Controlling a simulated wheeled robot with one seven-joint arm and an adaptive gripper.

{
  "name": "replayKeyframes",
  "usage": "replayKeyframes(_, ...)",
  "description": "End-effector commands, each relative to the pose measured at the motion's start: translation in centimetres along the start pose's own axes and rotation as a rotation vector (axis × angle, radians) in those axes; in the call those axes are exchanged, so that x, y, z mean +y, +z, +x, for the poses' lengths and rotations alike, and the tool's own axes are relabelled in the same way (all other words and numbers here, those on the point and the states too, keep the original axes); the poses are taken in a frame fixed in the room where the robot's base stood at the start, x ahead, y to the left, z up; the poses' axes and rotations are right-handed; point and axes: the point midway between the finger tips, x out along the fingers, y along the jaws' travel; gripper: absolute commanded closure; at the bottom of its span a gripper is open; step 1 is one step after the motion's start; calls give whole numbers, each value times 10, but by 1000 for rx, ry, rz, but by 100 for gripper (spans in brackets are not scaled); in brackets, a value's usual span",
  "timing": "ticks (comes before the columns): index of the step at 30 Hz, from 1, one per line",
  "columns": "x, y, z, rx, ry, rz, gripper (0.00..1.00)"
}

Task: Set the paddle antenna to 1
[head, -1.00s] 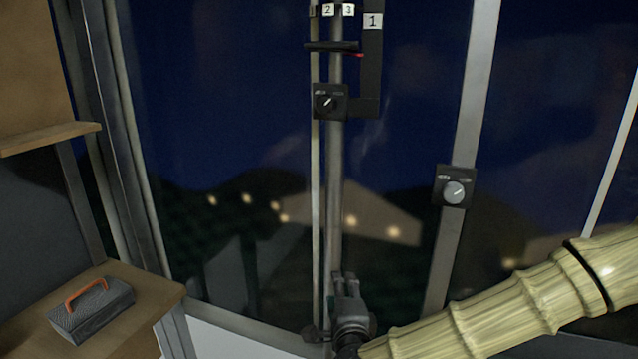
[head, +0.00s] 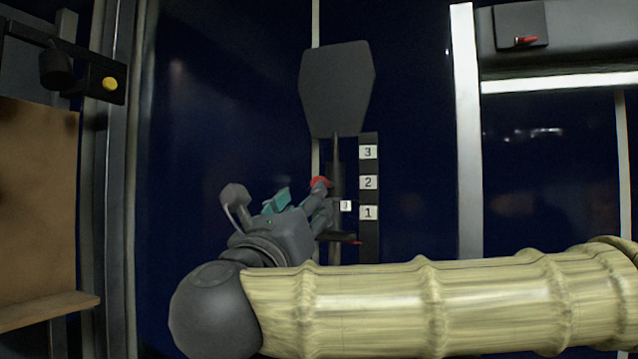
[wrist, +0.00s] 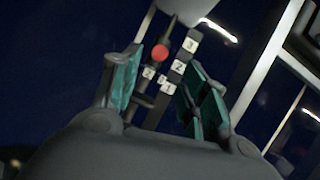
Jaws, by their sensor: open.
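The paddle antenna (head: 337,90) is a dark flat panel on a thin upright mast. Beside the mast is a black scale strip (head: 369,198) with white labels 3, 2 and 1 from top to bottom; it also shows in the wrist view (wrist: 179,66). A dark crossbar with a red-tipped pointer (head: 355,242) sits slightly below label 1. A red ball knob (head: 320,182) is on the mast; in the wrist view the knob (wrist: 159,53) appears between the fingers. My gripper (head: 298,197) is open, left of the mast. Contact with the knob cannot be told.
A black bracket with a yellow button (head: 109,83) is at upper left. A panel with a red lever (head: 526,40) is at upper right. A wooden shelf (head: 45,309) is at lower left.

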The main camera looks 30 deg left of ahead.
Motion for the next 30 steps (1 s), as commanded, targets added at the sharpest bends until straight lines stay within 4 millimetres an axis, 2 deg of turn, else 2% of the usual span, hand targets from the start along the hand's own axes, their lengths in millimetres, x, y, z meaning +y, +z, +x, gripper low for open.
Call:
replayKeyframes(9, -1, 3, 53, 1, -1, -3, 56)
replayKeyframes(15, -1, 2, 80, 1, -1, -3, 56)
replayKeyframes(21, 0, 0, 94, 0, 0, -4, 56)
replayKeyframes(30, 0, -1, 97, 0, 1, -4, 56)
